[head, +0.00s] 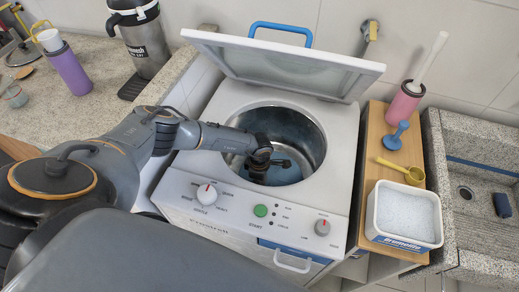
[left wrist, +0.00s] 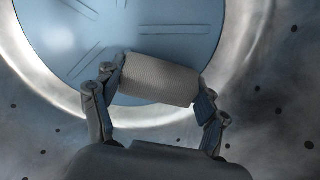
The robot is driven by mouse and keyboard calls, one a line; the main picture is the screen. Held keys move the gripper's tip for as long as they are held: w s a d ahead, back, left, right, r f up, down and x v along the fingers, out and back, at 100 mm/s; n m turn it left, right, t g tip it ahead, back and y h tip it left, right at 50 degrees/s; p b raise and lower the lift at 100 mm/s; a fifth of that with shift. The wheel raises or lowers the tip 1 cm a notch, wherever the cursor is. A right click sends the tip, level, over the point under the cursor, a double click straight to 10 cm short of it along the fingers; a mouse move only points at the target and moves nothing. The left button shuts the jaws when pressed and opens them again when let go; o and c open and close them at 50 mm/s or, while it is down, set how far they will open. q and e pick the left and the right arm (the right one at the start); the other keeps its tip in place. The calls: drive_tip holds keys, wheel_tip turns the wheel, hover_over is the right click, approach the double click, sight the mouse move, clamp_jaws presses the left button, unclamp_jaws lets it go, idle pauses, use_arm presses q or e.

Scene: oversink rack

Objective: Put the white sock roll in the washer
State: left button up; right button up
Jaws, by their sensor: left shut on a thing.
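The washer (head: 336,140) is a white top-loader with its lid (head: 285,62) raised. Its metal drum is open, with a blue disc (left wrist: 150,25) at the bottom. My left gripper (head: 268,163) reaches down inside the drum opening. In the left wrist view my left gripper (left wrist: 158,88) is shut on the white sock roll (left wrist: 160,80), one finger at each end, above the blue disc. In the head view the roll is hidden by the gripper and wrist. My right gripper is not in view.
A wooden stand (head: 372,135) right of the washer holds a white tub of powder (head: 405,215), a yellow scoop (head: 402,170), a blue plunger-like item (head: 396,136) and a pink holder (head: 404,103). A stone sink (head: 440,150) is further right. A counter (head: 100,90) with flasks is at left.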

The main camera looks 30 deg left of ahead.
use_arm(q)
drive_tip(key=shift+f, duration=0.35)
drive_tip(key=o, duration=1)
drive_tip(key=shift+r, duration=0.1)
drive_tip(key=shift+r, duration=0.35)
drive_tip(key=shift+r+p, duration=0.55)
drive_tip(key=shift+p, duration=0.15)
wheel_tip(320, 180, up, 11)
drive_tip(key=shift+r+b, duration=0.2)
drive_tip(key=shift+b, duration=0.3)
